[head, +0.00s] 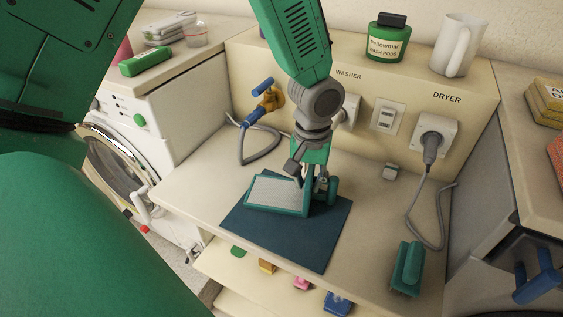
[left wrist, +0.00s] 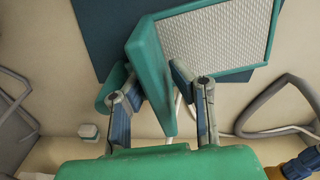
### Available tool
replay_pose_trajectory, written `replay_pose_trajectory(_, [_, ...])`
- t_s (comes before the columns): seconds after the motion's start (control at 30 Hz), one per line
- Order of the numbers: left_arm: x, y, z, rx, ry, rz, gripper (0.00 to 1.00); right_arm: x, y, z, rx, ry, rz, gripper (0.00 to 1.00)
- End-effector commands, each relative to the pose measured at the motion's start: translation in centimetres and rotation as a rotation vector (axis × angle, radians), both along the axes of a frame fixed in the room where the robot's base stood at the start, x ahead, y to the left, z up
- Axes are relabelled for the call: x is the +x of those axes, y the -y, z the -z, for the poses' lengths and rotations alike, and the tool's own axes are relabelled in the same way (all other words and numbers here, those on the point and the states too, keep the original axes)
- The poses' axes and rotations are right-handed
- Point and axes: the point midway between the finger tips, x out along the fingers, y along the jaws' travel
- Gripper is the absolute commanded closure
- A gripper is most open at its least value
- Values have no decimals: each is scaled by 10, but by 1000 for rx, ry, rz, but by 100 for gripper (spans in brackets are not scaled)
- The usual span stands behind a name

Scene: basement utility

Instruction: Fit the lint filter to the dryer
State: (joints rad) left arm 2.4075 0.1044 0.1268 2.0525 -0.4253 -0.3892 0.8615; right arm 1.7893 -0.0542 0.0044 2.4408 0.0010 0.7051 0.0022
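The lint filter, a green frame with a pale mesh panel (head: 272,192), lies over a dark blue mat (head: 313,238) on the middle counter. In the left wrist view its mesh (left wrist: 215,38) and upright green grip plate (left wrist: 152,65) show close up. My left gripper (head: 308,178) is above its right end. In the left wrist view the fingers (left wrist: 154,72) flank the grip plate and appear to touch both faces. The dryer is only partly seen, if at all: a beige-topped unit (head: 528,140) stands at the right edge. My right gripper is not in view.
A "DRYER" plug (head: 434,140) with a looping grey cable stands behind. A teal handled object (head: 407,268) lies at the counter's front right. The washer (head: 150,140) is left. A lower shelf holds small coloured items.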

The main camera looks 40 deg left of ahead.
Motion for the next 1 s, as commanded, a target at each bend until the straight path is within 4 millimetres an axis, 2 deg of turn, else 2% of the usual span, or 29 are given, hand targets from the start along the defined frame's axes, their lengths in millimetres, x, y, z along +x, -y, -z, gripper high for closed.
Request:
replay_pose_trajectory(0.03, [-1, -1, 11, 4, -8, 1, 83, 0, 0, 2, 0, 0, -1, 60])
replay_pose_trajectory(0.1, [-2, -1, 19, 6, -7, 1, 83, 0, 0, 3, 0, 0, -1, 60])
replay_pose_trajectory(0.27, [-2, 0, 27, 8, -7, 0, 83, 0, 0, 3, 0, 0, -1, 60])
replay_pose_trajectory(0.43, [-2, 0, 27, 7, -6, 0, 83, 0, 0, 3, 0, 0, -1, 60])
replay_pose_trajectory(0.5, [-2, 0, 26, 6, -5, 0, 100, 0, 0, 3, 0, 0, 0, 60])
replay_pose_trajectory(0.87, [-1, 1, 24, 5, -3, 0, 100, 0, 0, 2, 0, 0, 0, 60])
replay_pose_trajectory(1.0, [0, 1, 9, 5, 2, 1, 100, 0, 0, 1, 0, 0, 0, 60])
